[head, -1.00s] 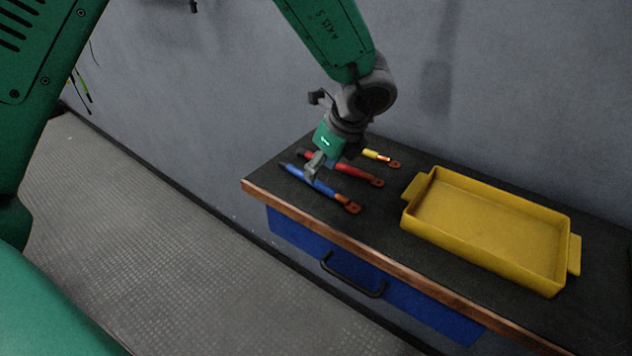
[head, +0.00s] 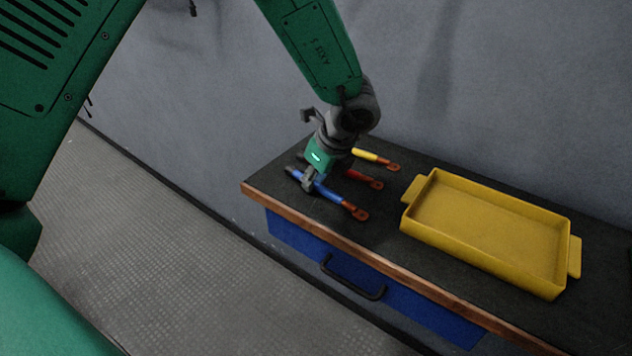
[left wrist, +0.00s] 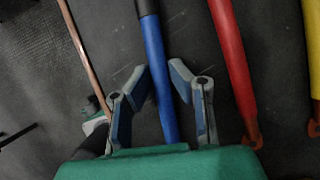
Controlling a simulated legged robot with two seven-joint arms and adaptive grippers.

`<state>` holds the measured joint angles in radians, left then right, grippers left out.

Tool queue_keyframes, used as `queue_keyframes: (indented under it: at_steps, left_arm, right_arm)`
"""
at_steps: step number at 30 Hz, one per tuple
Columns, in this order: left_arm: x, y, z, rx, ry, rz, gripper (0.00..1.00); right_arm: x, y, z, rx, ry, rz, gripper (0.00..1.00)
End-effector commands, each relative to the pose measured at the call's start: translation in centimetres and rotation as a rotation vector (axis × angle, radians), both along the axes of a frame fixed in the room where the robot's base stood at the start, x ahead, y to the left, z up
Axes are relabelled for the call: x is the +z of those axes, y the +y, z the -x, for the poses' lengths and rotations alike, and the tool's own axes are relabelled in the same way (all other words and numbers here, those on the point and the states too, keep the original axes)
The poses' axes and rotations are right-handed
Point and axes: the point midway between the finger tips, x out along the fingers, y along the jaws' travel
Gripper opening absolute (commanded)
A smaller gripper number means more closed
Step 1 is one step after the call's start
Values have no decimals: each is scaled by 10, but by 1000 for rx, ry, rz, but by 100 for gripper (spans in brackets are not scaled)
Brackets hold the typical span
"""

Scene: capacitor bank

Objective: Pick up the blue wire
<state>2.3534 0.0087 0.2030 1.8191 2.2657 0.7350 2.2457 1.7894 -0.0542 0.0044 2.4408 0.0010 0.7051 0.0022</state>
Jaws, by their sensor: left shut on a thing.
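The blue wire (head: 330,195) has a copper-coloured lug at its right end and a dark far end. It is at the front left of the dark bench top. My left gripper (head: 309,187) comes down over it and is shut on its left part. In the left wrist view the blue wire (left wrist: 155,55) runs between the two fingers of my left gripper (left wrist: 160,76). Whether the wire is clear of the bench I cannot tell. My right gripper is not in view.
A red wire (head: 364,178) and a yellow wire (head: 372,157) lie behind the blue one, the red partly hidden by my gripper. A yellow tray (head: 485,262) stands empty to the right. The bench has a wooden front edge (head: 385,262) and a blue drawer (head: 420,308) below.

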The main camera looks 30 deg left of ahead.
Motion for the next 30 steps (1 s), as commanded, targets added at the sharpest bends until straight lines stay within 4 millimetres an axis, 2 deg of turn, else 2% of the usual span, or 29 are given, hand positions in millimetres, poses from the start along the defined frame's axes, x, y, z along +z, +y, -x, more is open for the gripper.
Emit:
queue_keyframes:
  at_steps: [5, 8, 11, 21, 27, 30]
  left_arm:
    - [10, 2, -1, 1, -5, 2, 0]
    - [23, 2, -1, 2, -6, 3, 0]
    - [44, 0, -1, 3, -8, 2, 0]
    - [135, -2, -2, 1, -8, 0, 0]
    - [169, 0, -2, 1, -5, 0, 0]
    - [177, 0, -1, 1, -3, 1, 0]
  right_arm:
    - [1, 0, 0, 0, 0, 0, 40]
    - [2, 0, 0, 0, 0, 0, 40]
    - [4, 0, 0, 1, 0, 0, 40]
    - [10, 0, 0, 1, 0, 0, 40]
    - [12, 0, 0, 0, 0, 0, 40]
    - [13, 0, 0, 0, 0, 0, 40]
